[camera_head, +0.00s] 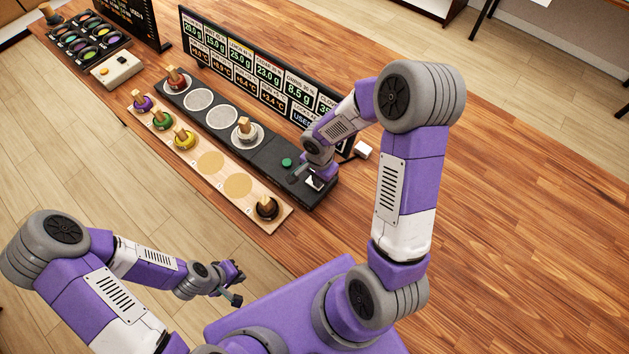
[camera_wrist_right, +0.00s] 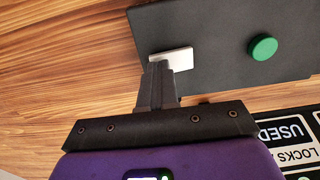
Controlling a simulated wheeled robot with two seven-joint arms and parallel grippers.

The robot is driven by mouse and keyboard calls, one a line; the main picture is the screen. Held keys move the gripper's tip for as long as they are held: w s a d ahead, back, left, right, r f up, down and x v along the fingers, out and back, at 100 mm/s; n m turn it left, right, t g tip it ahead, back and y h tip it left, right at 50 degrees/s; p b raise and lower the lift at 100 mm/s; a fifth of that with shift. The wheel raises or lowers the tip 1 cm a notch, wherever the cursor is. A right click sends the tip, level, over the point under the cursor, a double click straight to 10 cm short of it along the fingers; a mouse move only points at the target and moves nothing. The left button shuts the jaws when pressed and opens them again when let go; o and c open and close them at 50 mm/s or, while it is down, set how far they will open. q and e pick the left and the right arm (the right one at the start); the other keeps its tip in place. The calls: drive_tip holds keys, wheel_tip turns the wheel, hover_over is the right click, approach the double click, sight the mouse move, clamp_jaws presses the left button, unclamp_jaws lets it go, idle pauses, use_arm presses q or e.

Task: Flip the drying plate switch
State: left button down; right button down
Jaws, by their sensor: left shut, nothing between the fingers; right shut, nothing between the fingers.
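The drying plate (camera_head: 222,133) is a long dark plate with several pale round pads. Its white switch (camera_head: 314,182) sits at the near right end, and it also shows in the right wrist view (camera_wrist_right: 175,57). A green round button (camera_head: 287,162) is beside it on the plate; it shows in the wrist view too (camera_wrist_right: 262,47). My right gripper (camera_head: 297,175) is shut and empty. In the wrist view its fingertips (camera_wrist_right: 158,64) overlap the switch's edge; I cannot tell if they touch. My left gripper (camera_head: 236,290) is shut and empty, in front of the table.
A wooden rack (camera_head: 218,184) with several droppers lies in front of the plate. Two more droppers stand on the plate, a red one (camera_head: 176,79) and a whitish one (camera_head: 244,128). A display board (camera_head: 250,66) stands behind. The table's right side is clear.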

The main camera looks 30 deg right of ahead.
drive_tip(key=shift+f+b, duration=0.35)
drive_tip(key=shift+b, duration=0.05)
drive_tip(key=shift+r, duration=0.1)
drive_tip(key=shift+r+p, duration=2.15)
drive_tip(key=shift+r, duration=1.3)
